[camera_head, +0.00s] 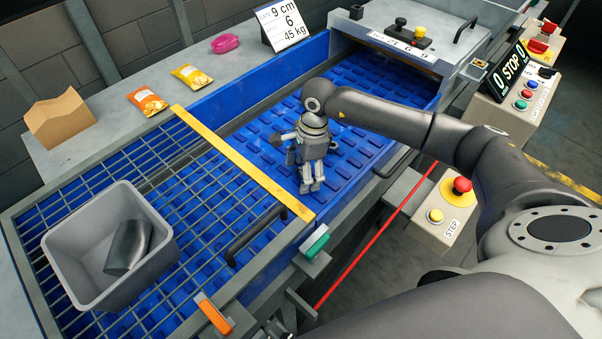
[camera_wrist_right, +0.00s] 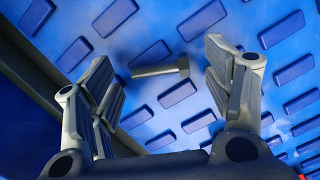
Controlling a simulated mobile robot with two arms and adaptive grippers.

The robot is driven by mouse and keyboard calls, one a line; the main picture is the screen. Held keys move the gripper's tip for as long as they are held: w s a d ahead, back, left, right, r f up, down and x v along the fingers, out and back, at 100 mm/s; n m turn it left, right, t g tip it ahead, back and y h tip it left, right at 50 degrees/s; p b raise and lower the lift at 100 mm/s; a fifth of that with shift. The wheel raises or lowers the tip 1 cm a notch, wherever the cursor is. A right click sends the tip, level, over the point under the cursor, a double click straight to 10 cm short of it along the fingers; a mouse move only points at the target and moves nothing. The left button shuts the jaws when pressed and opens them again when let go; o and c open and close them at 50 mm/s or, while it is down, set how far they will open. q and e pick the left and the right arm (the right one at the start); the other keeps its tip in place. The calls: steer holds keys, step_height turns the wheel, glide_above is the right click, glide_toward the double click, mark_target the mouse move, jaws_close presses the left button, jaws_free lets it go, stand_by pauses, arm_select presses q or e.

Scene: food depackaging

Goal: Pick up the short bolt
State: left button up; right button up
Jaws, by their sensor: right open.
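The short bolt (camera_wrist_right: 158,71) is a grey metal piece with a wider head at its right end. In the right wrist view it lies on the blue studded belt (camera_wrist_right: 200,121), between and beyond the fingertips of my right gripper (camera_wrist_right: 160,78). The fingers are spread wide, with nothing held between them. In the head view my right gripper (camera_head: 311,184) points down over the blue belt, and I cannot make out the bolt there. My left gripper is not in view.
A yellow bar (camera_head: 243,162) edges the metal grid (camera_head: 70,215). A grey bin (camera_head: 62,257) on the grid holds a dark object (camera_head: 127,246). Control boxes stand right.

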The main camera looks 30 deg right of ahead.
steer(key=c, duration=0.6)
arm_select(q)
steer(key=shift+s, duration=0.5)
arm_select(e)
steer(key=c, duration=0.5)
steer(key=shift+r, duration=0.1)
